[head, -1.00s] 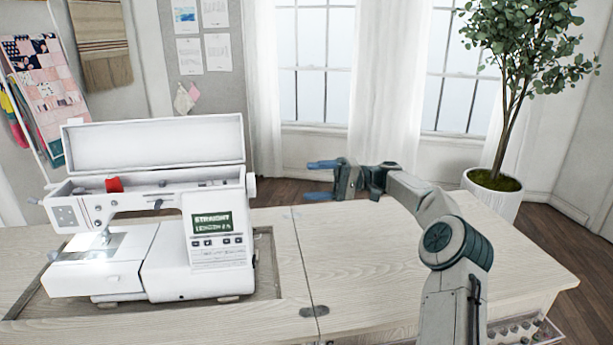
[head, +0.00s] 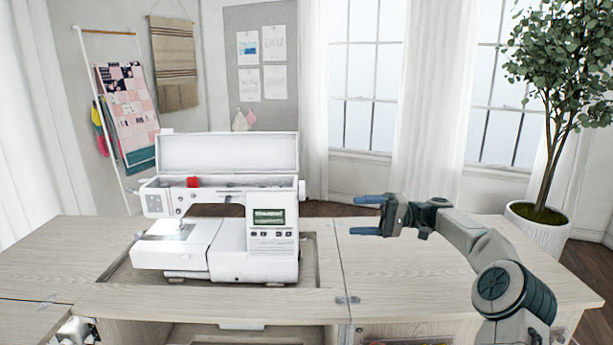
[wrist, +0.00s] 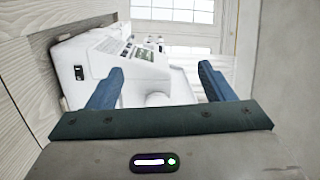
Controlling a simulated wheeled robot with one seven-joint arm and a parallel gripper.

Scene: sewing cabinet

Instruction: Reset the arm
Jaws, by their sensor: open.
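My gripper (head: 368,215) is at the end of my arm, above the right part of the wooden cabinet top in the head view. Its two blue fingers point left, toward the sewing machine, and are apart with nothing between them. In the wrist view my gripper (wrist: 160,82) also shows open and empty, with the white sewing machine (wrist: 135,65) beyond the fingers. In the head view the sewing machine (head: 270,262) stands left of my gripper, apart from it. Its top lid is raised and a red spool (head: 193,182) sits in its top.
The cabinet top (head: 400,283) is bare to the right of the machine. A potted tree (head: 538,225) stands behind the right end. Windows and curtains are at the back. A quilt rack (head: 130,105) and pinboard (head: 262,20) are at the back left.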

